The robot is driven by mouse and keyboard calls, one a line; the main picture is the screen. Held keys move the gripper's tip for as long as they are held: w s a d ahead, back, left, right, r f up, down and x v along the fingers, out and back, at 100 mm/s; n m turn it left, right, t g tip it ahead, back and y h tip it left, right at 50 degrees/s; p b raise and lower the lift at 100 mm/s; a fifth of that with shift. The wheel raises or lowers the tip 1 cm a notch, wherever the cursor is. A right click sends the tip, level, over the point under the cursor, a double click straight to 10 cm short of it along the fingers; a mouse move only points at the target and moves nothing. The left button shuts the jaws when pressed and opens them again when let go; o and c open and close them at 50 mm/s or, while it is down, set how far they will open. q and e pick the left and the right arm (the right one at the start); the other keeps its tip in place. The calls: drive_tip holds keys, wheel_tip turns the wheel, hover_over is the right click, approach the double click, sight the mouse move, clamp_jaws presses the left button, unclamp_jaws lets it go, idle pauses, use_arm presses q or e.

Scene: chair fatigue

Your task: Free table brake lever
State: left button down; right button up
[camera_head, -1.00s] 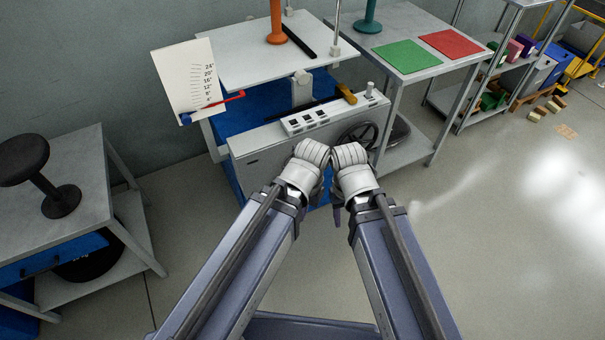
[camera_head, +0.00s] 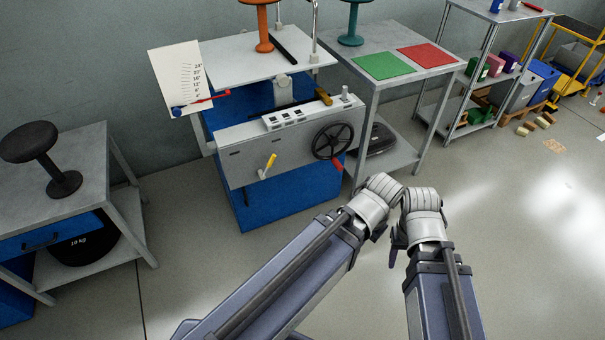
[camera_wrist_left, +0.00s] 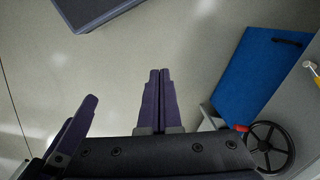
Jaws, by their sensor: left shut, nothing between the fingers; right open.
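The test machine (camera_head: 225,150) stands at the upper middle of the head view. A short yellow-handled lever (camera_head: 269,163) sits on its grey front panel; its yellow end shows at the right edge of the left wrist view (camera_wrist_left: 315,68). A red handle (camera_head: 337,165) is beside the black handwheel (camera_head: 332,141). I cannot tell which one is the brake lever. My left gripper (camera_wrist_left: 160,78) is shut and empty over bare floor; in the head view its wrist mostly hides it. My right gripper (camera_head: 397,250) is open and empty, beside the left one. Both are apart from the machine, to its lower right.
A grey table (camera_head: 98,165) with a dark stool (camera_head: 62,184) is at left. A bench (camera_head: 375,82) with green and red mats adjoins the machine on the right. Shelving (camera_head: 470,95) stands farther right. The floor around my grippers is clear.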

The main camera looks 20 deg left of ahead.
use_arm(q)
drive_tip(key=w+a+f+m+t+y+b, duration=0.5)
drive_tip(key=w+a+b, duration=0.6)
drive_tip(key=b, duration=0.7)
drive_tip(key=w+a+f+m+t+y+b, duration=0.5)
drive_tip(key=w+a+f+y+b, duration=0.3)
drive_tip(key=b, duration=1.1)
drive_tip(key=w+a+f+t, duration=0.1)
drive_tip(key=w+a, duration=0.2)
drive_tip(key=a, duration=0.3)
drive_tip(key=shift+w+a+f+t, duration=0.25)
drive_tip(key=shift+w+f+t, duration=0.05)
drive_tip(key=shift+f, duration=0.1)
